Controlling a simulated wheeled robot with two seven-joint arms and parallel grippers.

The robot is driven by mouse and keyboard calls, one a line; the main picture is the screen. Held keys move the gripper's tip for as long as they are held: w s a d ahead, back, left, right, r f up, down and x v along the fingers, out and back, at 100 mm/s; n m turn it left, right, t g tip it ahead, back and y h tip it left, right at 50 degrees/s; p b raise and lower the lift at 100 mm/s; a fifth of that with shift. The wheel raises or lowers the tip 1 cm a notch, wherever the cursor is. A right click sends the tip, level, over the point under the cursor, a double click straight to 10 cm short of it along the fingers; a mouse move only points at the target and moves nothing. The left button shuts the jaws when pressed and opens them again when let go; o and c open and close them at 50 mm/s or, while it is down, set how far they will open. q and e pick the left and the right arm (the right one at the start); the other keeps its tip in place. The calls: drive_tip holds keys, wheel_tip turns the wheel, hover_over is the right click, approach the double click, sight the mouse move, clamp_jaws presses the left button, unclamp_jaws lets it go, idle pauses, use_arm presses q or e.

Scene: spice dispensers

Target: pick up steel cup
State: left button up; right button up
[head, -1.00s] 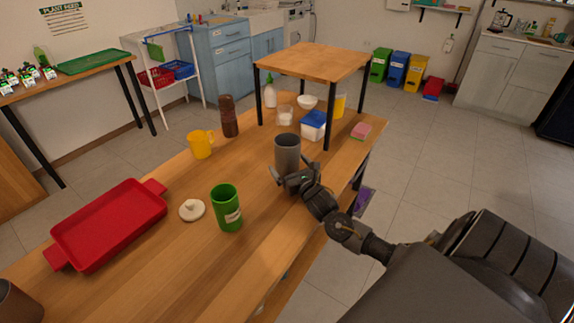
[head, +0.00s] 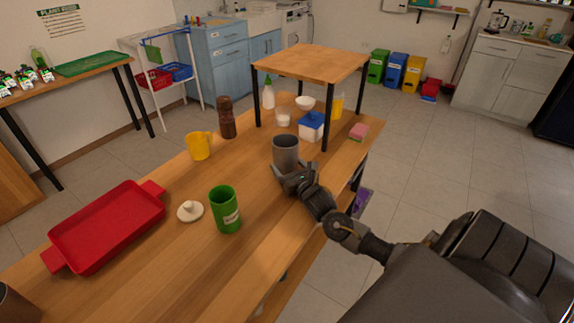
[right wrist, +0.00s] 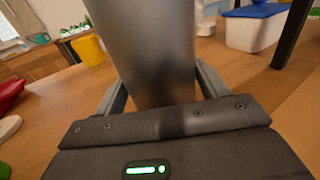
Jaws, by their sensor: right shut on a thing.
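The steel cup (head: 286,150) is a grey, upright cylinder near the middle of the wooden table in the head view. My right gripper (head: 292,178) is shut on the steel cup, low on its body. In the right wrist view the cup (right wrist: 153,50) fills the space between the two fingers (right wrist: 160,95). The cup's base is hidden by the gripper, so I cannot tell whether it touches the table. My left gripper is not in view.
A green cup (head: 225,209), a white lid (head: 190,211), a red tray (head: 107,225) and a yellow mug (head: 198,146) stand to the left. A brown bottle (head: 226,118), a raised wooden shelf (head: 312,62) and a blue-lidded box (head: 311,127) stand behind the cup.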

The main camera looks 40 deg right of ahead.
sight(288, 153)
wheel_tip(288, 153, up, 4)
drive_tip(key=shift+s+a+f, duration=0.1)
drive_tip(key=shift+f, duration=0.1)
drive_tip(key=s+r, duration=0.1)
drive_tip(key=s+a+r, duration=0.2)
drive_tip(key=r, duration=0.1)
use_arm(q)
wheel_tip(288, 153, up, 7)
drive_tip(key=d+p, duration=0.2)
drive_tip(key=p, duration=0.5)
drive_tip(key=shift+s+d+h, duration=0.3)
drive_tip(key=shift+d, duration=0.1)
use_arm(e)
drive_tip(key=s+a+r, duration=0.5)
drive_tip(key=s, duration=0.3)
drive_tip(key=shift+s+a+r, duration=0.15)
drive_tip(key=shift+s+a, duration=0.05)
drive_tip(key=shift+s, duration=0.05)
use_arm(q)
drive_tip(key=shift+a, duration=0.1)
